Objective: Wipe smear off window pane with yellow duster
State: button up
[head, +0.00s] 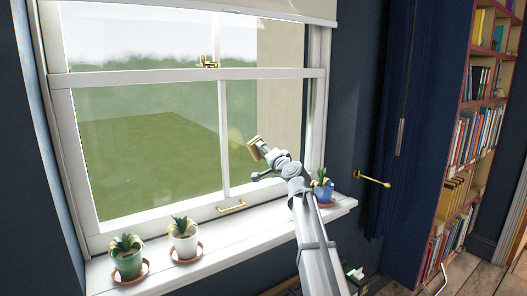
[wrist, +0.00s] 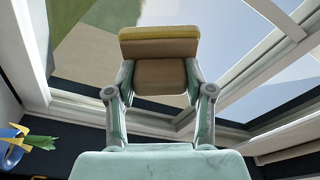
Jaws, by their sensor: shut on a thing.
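The yellow duster (head: 254,146) is a block with a yellow face and a brown back. It also shows in the wrist view (wrist: 158,48). My gripper (head: 264,154) is shut on it, with one finger on each side in the wrist view (wrist: 159,78). The duster is in front of the lower right window pane (head: 264,105), its yellow face turned toward the glass. I cannot tell whether it touches the glass. A faint pale yellowish smear (head: 236,137) shows on that pane, just left of the duster.
A blue potted plant (head: 323,190) stands on the sill (head: 215,255) close to my arm; green (head: 128,262) and white (head: 184,245) pots stand at left. A brass sash handle (head: 231,207), white centre bar (head: 224,150) and dark curtain (head: 390,130) are nearby.

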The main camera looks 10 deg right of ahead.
jog(key=r+x, duration=0.1)
jog(key=x, duration=0.5)
jog(key=shift+a, duration=0.45)
jog(key=shift+r, duration=0.15)
jog(key=shift+x, duration=0.9)
dwell(0.5)
jog(key=shift+a, duration=0.1)
jog(key=d+b, duration=0.1)
jog(key=w+d+b, duration=0.1)
jog(key=d+b, duration=0.1)
jog(key=shift+w+d+b, duration=0.3)
jog(key=shift+w+b, duration=0.05)
jog(key=shift+s+a, duration=0.1)
jog(key=shift+s+a+p, duration=0.3)
jog(key=shift+a+p, duration=0.1)
jog(key=shift+a, duration=0.5)
jog(key=shift+s+a+p, duration=0.3)
jog(key=shift+a+p, duration=0.1)
jog(key=shift+a, duration=0.5)
